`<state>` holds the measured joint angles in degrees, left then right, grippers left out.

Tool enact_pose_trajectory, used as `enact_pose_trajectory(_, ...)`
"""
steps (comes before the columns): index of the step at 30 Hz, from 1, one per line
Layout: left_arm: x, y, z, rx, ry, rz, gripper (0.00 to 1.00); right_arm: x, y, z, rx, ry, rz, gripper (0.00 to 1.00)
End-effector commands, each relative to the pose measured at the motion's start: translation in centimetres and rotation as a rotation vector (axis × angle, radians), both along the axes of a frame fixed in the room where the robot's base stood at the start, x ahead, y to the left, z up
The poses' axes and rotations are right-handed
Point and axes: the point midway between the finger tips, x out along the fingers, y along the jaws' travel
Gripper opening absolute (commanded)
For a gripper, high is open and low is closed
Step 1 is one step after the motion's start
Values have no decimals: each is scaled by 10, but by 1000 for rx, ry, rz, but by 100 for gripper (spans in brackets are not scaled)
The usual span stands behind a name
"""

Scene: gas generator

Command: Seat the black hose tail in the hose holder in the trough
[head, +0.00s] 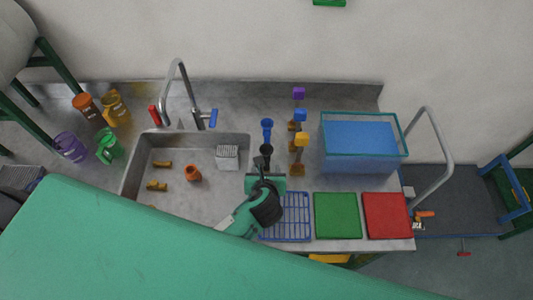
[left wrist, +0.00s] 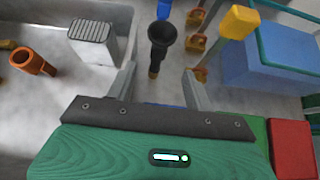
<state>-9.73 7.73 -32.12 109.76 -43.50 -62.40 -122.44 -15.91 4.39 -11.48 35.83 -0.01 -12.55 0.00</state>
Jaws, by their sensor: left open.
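The black hose tail (head: 266,150) is a dark, flared piece on the steel worktop just right of the trough. In the left wrist view the black hose tail (left wrist: 162,36) shows its wide mouth, with a narrow brownish end below. My left gripper (head: 266,173) is open; in its wrist view the fingers (left wrist: 159,72) point toward the hose tail, one to each side of its lower end. Contact cannot be told. The steel trough (head: 213,205) holds a ribbed grey block (head: 228,155), an orange fitting (head: 193,173) and small brass pieces. Which of these is the hose holder is unclear.
A blue piece (head: 267,127) stands behind the hose tail. Purple, blue and yellow pieces (head: 302,139) stand to its right on brown bases. Farther right is a blue bin (head: 360,145). A blue rack (head: 291,218), green mat (head: 337,216) and red mat (head: 386,216) line the front. A tap (head: 198,121) rises behind the trough.

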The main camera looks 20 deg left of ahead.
Motion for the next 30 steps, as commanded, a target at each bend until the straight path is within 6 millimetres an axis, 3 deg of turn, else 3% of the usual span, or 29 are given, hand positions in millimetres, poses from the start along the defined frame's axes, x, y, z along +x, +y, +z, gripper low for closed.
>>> enact_pose_trajectory(4, 22, 7, -13, 1, 1, 3, 53, -30, -7, 8, -8, 36, 0, 36)
enact_pose_trajectory(8, 39, 11, -26, -1, 1, 2, 53, -45, -11, 11, -13, 55, 2, 36)
enact_pose_trajectory(11, 48, 14, -32, -3, -1, 3, 53, -43, -11, 13, -14, 52, 2, 36)
enact_pose_trajectory(19, 59, 17, -41, -3, 0, 2, 53, -11, -6, 19, -7, 12, 0, 36)
enact_pose_trajectory(30, 89, 26, -65, -2, 0, 3, 53, -27, 3, 35, 3, 31, -1, 36)
